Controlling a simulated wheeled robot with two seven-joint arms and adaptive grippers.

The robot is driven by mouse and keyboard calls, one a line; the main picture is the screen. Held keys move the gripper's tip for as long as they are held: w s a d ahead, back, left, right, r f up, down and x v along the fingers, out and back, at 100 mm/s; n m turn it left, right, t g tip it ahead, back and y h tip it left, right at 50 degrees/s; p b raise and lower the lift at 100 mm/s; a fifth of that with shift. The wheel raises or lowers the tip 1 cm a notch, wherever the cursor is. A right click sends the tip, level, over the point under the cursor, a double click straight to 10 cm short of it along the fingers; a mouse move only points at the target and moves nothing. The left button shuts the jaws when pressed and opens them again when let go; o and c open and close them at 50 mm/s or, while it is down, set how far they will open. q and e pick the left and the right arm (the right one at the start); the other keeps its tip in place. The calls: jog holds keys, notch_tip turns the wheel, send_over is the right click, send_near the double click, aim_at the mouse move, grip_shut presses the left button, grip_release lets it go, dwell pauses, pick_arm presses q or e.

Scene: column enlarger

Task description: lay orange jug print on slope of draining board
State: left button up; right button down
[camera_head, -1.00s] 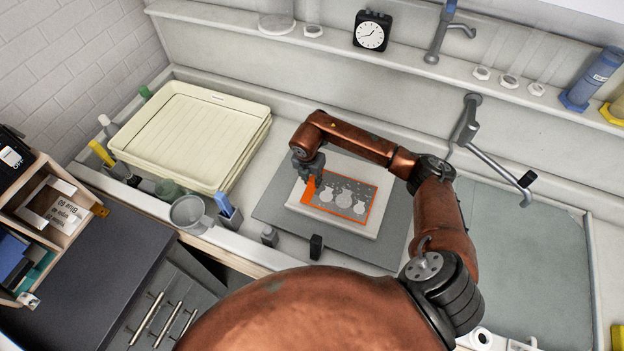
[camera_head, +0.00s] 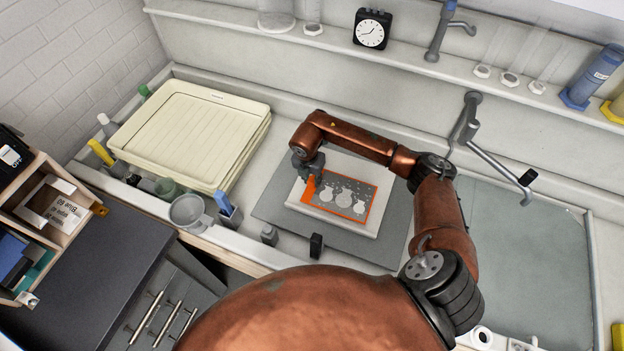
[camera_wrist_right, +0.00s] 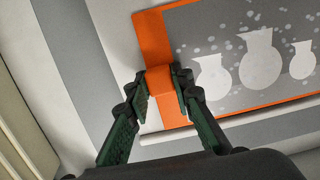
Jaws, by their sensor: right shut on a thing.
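The orange jug print (camera_head: 341,196) is a grey sheet with an orange border and white jug shapes. It is over a pale raised slab (camera_head: 372,231) on a grey mat. I cannot tell whether it touches the slab. My right gripper (camera_head: 311,178) is at the print's left end. In the right wrist view, both fingers of the right gripper (camera_wrist_right: 165,95) are shut on an orange strip at the edge of the print (camera_wrist_right: 255,60). A flat grey-green surface (camera_head: 535,270) lies to the right; I cannot tell which surface is the draining board. My left gripper is out of view.
Cream stacked trays (camera_head: 185,135) stand left of the mat (camera_head: 270,215). A grey jug (camera_head: 187,212) and small bottles stand in front of them. A grey tap (camera_head: 490,155) reaches over the right side. A clock (camera_head: 371,30) is on the back shelf.

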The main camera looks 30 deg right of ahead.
jog(key=c, duration=1.6)
grip_release()
jog(key=shift+r, duration=0.2)
jog(key=shift+s+a+r+p, duration=0.1)
jog(key=shift+a+r+p, duration=0.05)
jog(key=shift+r+p, duration=0.95)
jog(key=shift+s+a+r+p, duration=0.2)
jog(key=shift+r+p, duration=0.45)
jog(key=shift+r, duration=0.75)
jog(key=shift+s+a+r+p, duration=0.1)
jog(key=shift+a+r+p, duration=0.05)
jog(key=shift+r+p, duration=0.95)
jog(key=shift+r, duration=0.25)
jog(key=r, duration=0.4)
jog(key=a+r, duration=0.1)
jog(key=r, duration=0.2)
jog(key=s+r, duration=0.1)
jog(key=r, duration=0.3)
jog(key=shift+a+r, duration=0.3)
